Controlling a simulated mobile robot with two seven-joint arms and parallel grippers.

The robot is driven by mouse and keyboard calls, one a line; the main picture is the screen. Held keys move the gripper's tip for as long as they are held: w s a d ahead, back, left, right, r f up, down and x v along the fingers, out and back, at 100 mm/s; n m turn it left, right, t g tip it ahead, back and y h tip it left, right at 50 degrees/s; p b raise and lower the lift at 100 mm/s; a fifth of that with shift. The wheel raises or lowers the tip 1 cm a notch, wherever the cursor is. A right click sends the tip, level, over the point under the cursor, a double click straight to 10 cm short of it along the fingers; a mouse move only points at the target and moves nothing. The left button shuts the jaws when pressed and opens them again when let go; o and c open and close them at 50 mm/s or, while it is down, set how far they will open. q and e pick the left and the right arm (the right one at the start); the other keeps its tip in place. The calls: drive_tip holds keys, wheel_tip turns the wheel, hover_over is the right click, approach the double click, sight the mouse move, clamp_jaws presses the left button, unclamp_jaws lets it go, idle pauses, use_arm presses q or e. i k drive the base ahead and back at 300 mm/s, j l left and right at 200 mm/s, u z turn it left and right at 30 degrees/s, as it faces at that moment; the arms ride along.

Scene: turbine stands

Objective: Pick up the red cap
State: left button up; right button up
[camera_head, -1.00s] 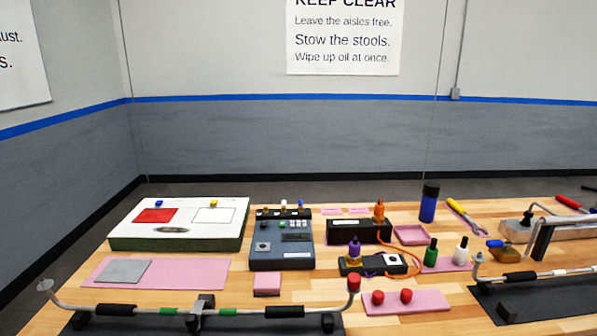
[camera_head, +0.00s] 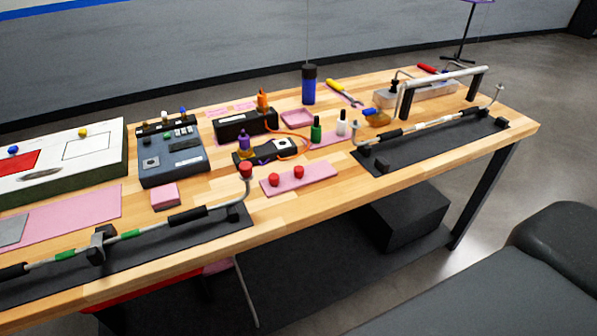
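Two small red caps stand side by side on a pink mat (camera_head: 318,175) near the table's front edge: a left one (camera_head: 275,180) and a right one (camera_head: 299,172). Another red cap (camera_head: 246,169) sits on the upturned end of the bent metal tube (camera_head: 155,224) at the left. I cannot tell which of these the task means. Neither of my grippers shows in the head view.
A blue-grey control box (camera_head: 173,165) and a white panel (camera_head: 100,150) stand at the left. A second tube lies in holders on a black mat (camera_head: 430,150) at the right. Bottles, a black tester and tools crowd the back. A dark box (camera_head: 400,215) is under the table.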

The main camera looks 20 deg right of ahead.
sight(298, 170)
drive_tip(key=u, duration=1.55)
drive_tip(key=z, duration=2.35)
drive_tip(key=i+l+u, duration=0.1)
drive_tip(key=l, duration=0.2)
drive_tip(key=i+l+u, duration=0.1)
drive_tip(key=l, duration=0.25)
